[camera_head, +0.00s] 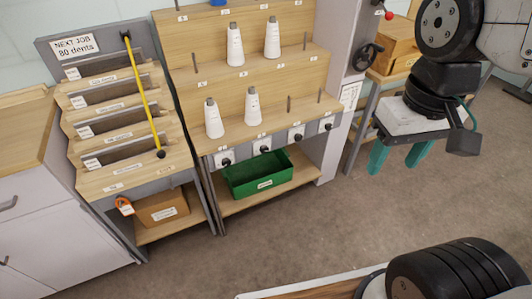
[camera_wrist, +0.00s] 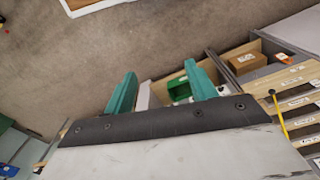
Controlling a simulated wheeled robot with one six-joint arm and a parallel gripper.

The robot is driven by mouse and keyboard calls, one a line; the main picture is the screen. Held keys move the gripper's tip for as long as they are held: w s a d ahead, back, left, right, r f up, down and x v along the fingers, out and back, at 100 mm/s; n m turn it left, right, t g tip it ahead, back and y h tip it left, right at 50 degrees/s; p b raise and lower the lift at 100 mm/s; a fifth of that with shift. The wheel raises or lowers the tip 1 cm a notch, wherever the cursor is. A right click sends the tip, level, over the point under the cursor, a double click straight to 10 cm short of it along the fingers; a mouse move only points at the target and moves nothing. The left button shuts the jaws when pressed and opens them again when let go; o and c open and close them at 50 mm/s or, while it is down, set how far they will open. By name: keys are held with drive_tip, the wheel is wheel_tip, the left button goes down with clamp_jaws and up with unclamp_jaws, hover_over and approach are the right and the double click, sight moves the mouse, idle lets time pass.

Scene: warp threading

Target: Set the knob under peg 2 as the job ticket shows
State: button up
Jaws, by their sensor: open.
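A row of dark knobs on pale plates runs along the rack's lower front rail, under the lower row of pegs: a left knob (camera_head: 226,161), a second knob (camera_head: 263,149), a third knob (camera_head: 297,136) and a right knob (camera_head: 328,126). Peg numbers and dial settings are too small to read. A sign (camera_head: 75,45) reads "NEXT JOB 80 dents". A white sheet (camera_head: 350,95) with unreadable print hangs at the rack's right side. My gripper (camera_head: 398,158) is open and empty, in the air right of the rack, apart from the knobs. Its teal fingers also show in the wrist view (camera_wrist: 160,70).
White yarn cones (camera_head: 235,45) stand on some pegs; other pegs are bare. A green bin (camera_head: 257,175) sits on the shelf below the knobs. A slotted stand (camera_head: 120,110) with a yellow strip is left. The floor (camera_head: 300,220) in front is clear.

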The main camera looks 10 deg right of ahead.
drive_tip(key=w+f+g, duration=0.3)
drive_tip(key=w+f, duration=0.5)
drive_tip(key=f, duration=0.1)
drive_tip(key=n+t+y, duration=0.4)
drive_tip(key=t+y, duration=0.1)
drive_tip(key=t, duration=1.5)
approach(265, 151)
drive_tip(key=x, duration=0.8)
drive_tip(key=shift+w+r, duration=0.1)
drive_tip(key=shift+w, duration=0.1)
drive_tip(key=c, duration=1)
